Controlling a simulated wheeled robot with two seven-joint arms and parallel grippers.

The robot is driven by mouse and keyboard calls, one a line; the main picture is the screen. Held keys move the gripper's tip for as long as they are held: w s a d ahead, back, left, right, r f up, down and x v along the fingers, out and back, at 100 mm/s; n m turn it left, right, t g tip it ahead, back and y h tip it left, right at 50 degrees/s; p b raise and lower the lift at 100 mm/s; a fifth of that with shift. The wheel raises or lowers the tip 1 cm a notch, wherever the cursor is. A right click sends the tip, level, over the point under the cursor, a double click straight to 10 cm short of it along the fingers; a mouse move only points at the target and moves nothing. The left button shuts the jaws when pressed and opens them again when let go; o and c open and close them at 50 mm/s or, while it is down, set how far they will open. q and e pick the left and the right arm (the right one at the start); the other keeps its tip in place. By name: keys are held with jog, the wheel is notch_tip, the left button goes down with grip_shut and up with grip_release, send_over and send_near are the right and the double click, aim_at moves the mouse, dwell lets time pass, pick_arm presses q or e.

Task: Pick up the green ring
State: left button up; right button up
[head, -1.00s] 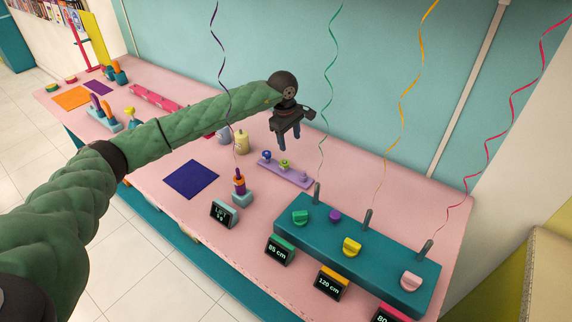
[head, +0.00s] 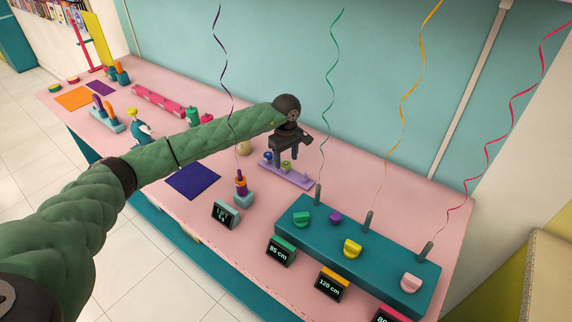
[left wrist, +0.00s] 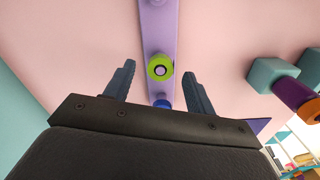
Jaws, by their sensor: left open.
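The green ring (head: 286,166) sits around a peg on a lilac rack (head: 300,181) on the pink table. A blue ring (left wrist: 162,104) is on the same rack, nearer the gripper's body. My right gripper is not in view.
A teal block (head: 330,245) with balloon ribbons and coloured knobs stands to the right. A purple and orange stack on a light-blue base (head: 243,200) stands left of the rack. A dark blue mat (head: 194,181) lies farther left. Hanging ribbons (head: 331,90) cross the space around my left arm.

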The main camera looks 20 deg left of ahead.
pick_arm(q)
jog(key=shift+f, duration=0.75)
jog(key=c, duration=1)
jog(key=shift+r, duration=0.1)
jog(key=shift+c, duration=0.2)
notch_tip(320, 180, up, 4)
jog(key=shift+s+d+r, duration=0.1)
jog(key=shift+r, duration=0.1)
jog(key=s+d+r, duration=0.6)
jog(key=s+d, duration=0.1)
jog(key=s, duration=0.1)
jog(key=shift+s+d+r, duration=0.25)
jog(key=shift+d, duration=0.05)
